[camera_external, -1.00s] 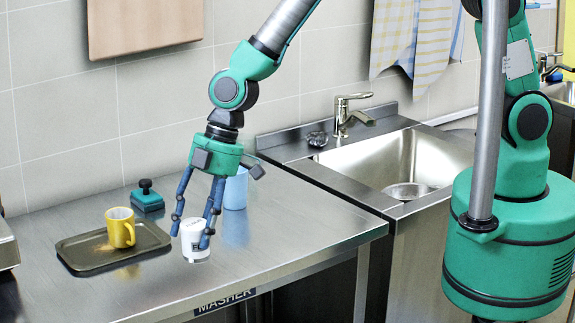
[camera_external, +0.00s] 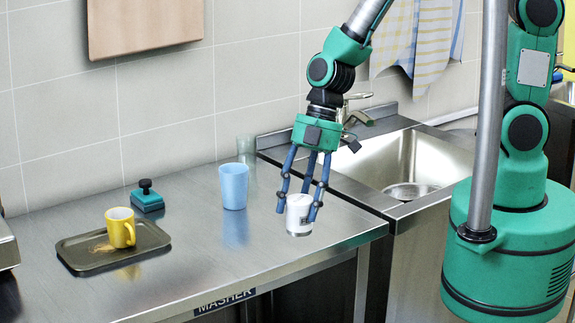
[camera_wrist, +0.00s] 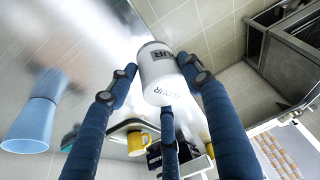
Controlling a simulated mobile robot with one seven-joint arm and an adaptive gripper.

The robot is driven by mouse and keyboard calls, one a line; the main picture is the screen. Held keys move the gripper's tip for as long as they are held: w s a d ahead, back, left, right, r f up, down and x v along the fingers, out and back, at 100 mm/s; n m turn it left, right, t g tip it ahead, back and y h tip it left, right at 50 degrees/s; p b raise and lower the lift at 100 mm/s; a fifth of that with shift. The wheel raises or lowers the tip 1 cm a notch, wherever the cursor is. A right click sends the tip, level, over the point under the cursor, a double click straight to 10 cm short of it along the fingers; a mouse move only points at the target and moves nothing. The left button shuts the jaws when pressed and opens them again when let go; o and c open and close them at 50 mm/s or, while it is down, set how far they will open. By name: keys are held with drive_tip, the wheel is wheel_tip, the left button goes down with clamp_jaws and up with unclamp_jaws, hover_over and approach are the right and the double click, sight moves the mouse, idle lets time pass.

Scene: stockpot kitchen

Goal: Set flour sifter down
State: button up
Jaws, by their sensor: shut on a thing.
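The flour sifter is a white cylinder (camera_external: 299,216) with "FLOUR" lettering. My gripper (camera_external: 297,210) points down at the right part of the steel counter (camera_external: 215,270), with its fingers closed around the sifter's sides. In the wrist view the sifter (camera_wrist: 160,78) sits between the blue fingers (camera_wrist: 158,77). The sifter looks upright, at or just above the counter; I cannot tell whether its base touches.
A blue cup (camera_external: 233,187) and a clear glass (camera_external: 246,149) stand left of my gripper. Farther left are a teal block with a black knob (camera_external: 147,200) and a brown tray (camera_external: 85,250) with a yellow mug (camera_external: 121,228). The sink (camera_external: 415,160) lies to the right.

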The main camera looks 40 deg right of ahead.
drive_tip(key=shift+s+d+f, duration=0.1)
drive_tip(key=shift+s+d, duration=0.25)
drive_tip(key=shift+d, duration=0.5)
drive_tip(key=shift+a, duration=0.1)
drive_tip(key=w+a+f+p, duration=0.1)
drive_tip(key=w+a, duration=0.8)
drive_tip(key=a, duration=0.3)
drive_tip(key=shift+w+a+f, duration=0.25)
drive_tip(key=shift+a+f, duration=0.05)
drive_tip(key=shift+a, duration=0.1)
drive_tip(key=shift+f, duration=1.7)
drive_tip(key=shift+f+b, duration=0.2)
drive_tip(key=shift+b, duration=0.3)
drive_tip(key=o, duration=1.3)
drive_tip(key=shift+c, duration=0.2)
